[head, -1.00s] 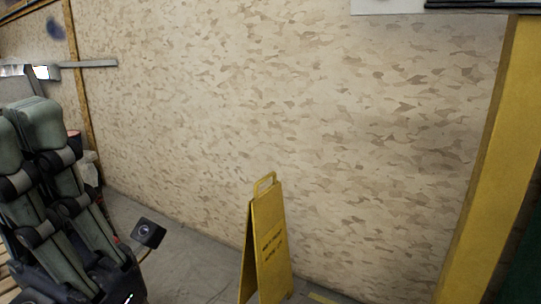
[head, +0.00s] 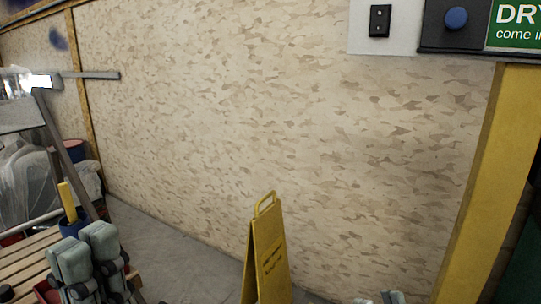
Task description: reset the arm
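My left gripper (head: 87,248) shows at the lower left of the head view. Its two grey-green fingers point up, side by side, with a narrow gap between them. They look open, with nothing between them. The gripper's lower part is cut off by the bottom edge. Small grey tips (head: 393,297) at the bottom edge, right of centre, look like part of my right gripper; too little shows to tell its state.
A yellow floor sign (head: 267,255) stands between the two grippers, close to the speckled wall (head: 290,120). A slatted wooden pallet (head: 28,258) with a blue bucket (head: 73,222) is at left. A yellow post (head: 490,180) stands at right. Grey floor (head: 180,255) is clear left of the sign.

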